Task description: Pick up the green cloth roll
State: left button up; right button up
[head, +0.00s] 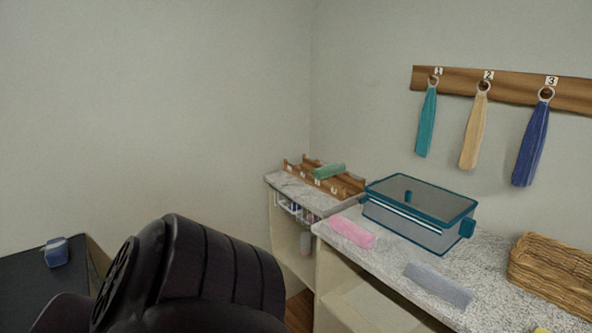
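The green cloth roll (329,171) lies across the top of a wooden slotted rack (343,190) on the far counter, near the corner of the room. It is small and far off in the head view, and nothing hides its upper side. Neither of my grippers shows in this view.
A pink roll (351,232), a clear teal-rimmed box (424,207), a grey cloth (438,284) and a wicker basket (556,269) stand on the speckled counter. Hanging towels (474,130) line the right wall.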

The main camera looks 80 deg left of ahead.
aim_at(324, 172)
jog(key=u, duration=2.3)
jog(key=i+j+u, duration=0.45)
jog(key=u, duration=0.25)
jog(key=i, duration=0.05)
